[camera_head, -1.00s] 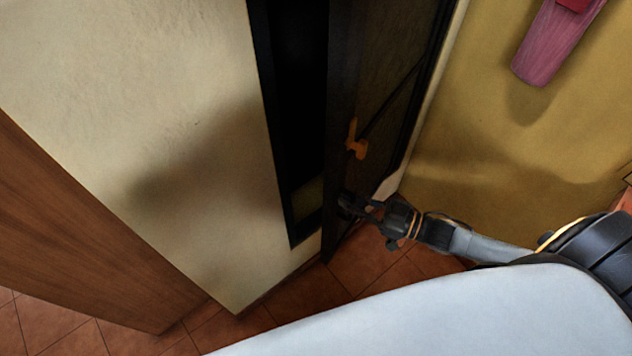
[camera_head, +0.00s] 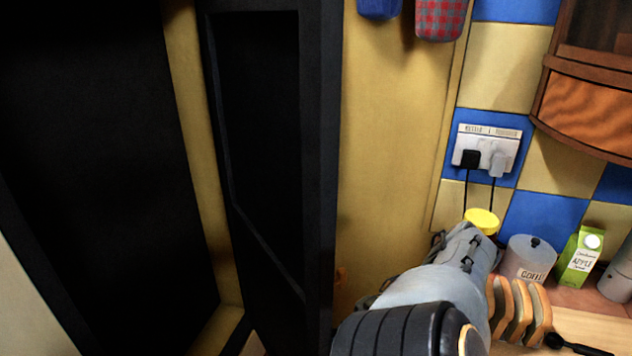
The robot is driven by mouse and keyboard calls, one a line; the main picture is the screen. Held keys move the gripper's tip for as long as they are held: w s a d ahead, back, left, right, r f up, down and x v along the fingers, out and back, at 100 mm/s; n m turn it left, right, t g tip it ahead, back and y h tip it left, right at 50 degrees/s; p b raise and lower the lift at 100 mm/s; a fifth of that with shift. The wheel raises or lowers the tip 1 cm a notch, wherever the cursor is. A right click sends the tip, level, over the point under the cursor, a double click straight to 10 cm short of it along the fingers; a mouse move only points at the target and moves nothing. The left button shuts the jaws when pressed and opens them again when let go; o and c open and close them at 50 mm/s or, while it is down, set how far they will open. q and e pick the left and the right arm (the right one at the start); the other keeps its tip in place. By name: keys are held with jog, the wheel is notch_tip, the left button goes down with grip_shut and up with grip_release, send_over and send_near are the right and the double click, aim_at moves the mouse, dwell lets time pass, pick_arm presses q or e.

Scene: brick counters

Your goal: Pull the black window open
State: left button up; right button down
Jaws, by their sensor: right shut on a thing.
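The black window (camera_head: 268,140) stands upright in the left half of the head view, swung out from its frame. A wide dark opening (camera_head: 95,150) lies to its left. A small orange handle (camera_head: 341,277) shows just past the right edge of the panel, mostly hidden. My right gripper (camera_head: 368,298) is beside that edge, low in the view. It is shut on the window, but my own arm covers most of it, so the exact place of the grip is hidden. My left gripper is not in view.
A yellow wall (camera_head: 395,130) is right of the window. A counter at the lower right holds a toast rack (camera_head: 518,310), a grey coffee canister (camera_head: 528,260) and a green juice carton (camera_head: 580,258). A socket (camera_head: 487,148) and a wooden cabinet (camera_head: 590,105) are above.

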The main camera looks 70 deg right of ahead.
jog(key=shift+s+d+f, duration=0.1)
jog(key=c, duration=1.4)
grip_release()
jog(key=shift+c, duration=0.2)
jog(key=shift+d+r, duration=0.1)
jog(key=shift+r, duration=0.65)
notch_tip(320, 180, up, 5)
jog(key=shift+s, duration=0.1)
notch_tip(320, 180, up, 2)
jog(key=shift+r, duration=0.1)
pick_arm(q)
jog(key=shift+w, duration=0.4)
pick_arm(e)
jog(key=shift+r, duration=0.65)
